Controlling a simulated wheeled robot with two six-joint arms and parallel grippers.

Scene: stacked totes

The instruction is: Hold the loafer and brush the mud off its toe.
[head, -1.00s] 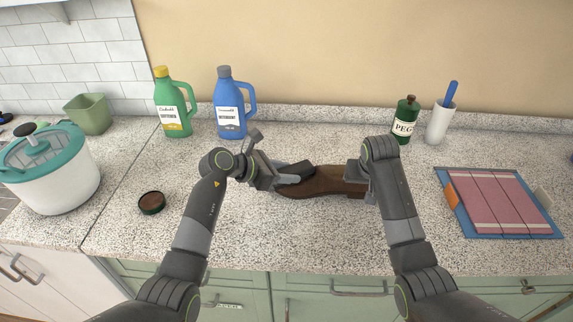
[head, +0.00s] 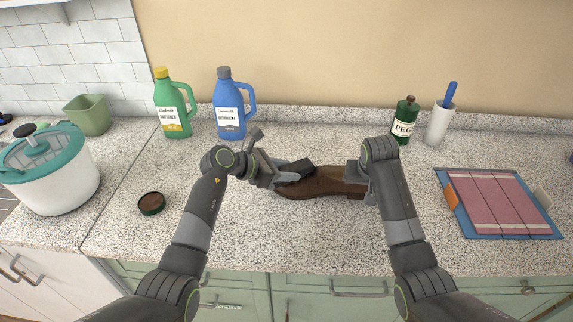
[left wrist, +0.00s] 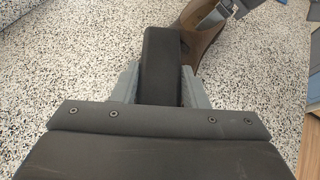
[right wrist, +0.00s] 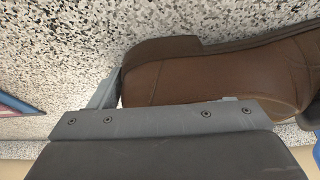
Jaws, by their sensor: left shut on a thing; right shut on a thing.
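A brown loafer (head: 328,182) lies on the speckled counter in the head view, its toe to the left. My right gripper (head: 358,173) is shut on its heel end; the loafer fills much of the right wrist view (right wrist: 220,78). My left gripper (head: 280,175) is shut on a dark brush (head: 295,171), a black block that also shows in the left wrist view (left wrist: 162,60). The brush is over the toe end of the loafer and hides part of it. I cannot tell whether it touches the leather. No mud is clearly visible.
A small round tin (head: 151,203) sits at the left. A green bottle (head: 173,105) and a blue bottle (head: 230,105) stand at the back. A green PEG bottle (head: 404,122) and a white holder (head: 439,124) stand back right.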

